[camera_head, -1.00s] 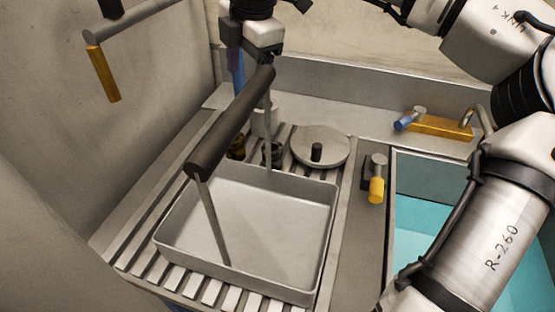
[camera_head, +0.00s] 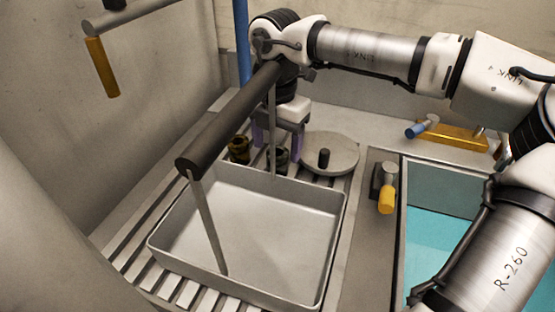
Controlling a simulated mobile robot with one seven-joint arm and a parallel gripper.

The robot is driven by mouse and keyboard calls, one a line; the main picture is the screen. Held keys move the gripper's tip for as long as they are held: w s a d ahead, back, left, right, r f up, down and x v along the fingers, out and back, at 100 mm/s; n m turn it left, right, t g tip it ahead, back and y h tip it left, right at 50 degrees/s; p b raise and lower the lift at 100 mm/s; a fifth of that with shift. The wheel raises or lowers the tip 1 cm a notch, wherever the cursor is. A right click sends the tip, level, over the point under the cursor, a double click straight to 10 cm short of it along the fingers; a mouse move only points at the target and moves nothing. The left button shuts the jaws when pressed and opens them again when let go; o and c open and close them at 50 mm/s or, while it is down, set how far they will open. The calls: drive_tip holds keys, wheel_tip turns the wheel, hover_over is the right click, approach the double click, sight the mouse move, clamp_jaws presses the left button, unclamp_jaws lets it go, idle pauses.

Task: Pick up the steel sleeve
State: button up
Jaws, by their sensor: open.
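My gripper (camera_head: 278,143) points down behind the far end of the dark roller bar, with its purple fingers spread. A pale grey upright cylinder, likely the steel sleeve, showed behind the dark cup earlier. It is now hidden behind my gripper and the bar's support rod, so I cannot tell whether it stands between the fingers. The dark grey cup (camera_head: 279,160) is just below and in front of the fingers. A brass-dark cup (camera_head: 238,149) stands to its left.
A dark roller bar (camera_head: 228,118) on thin rods rises over a shallow grey tray (camera_head: 333,232) on the slatted rack. A round grey lid (camera_head: 338,150) with a black knob is close right of my gripper. A blue post (camera_head: 242,45) stands behind. A water basin (camera_head: 435,245) is at right.

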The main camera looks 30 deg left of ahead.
sight(277, 153)
drive_tip(key=shift+d+f+p, duration=0.1)
drive_tip(key=shift+f+p, duration=0.5)
drive_tip(key=shift+f, duration=1.75)
drive_tip(key=c, duration=1.2)
drive_tip(key=shift+c, duration=0.5)
drive_tip(key=shift+r, duration=0.2)
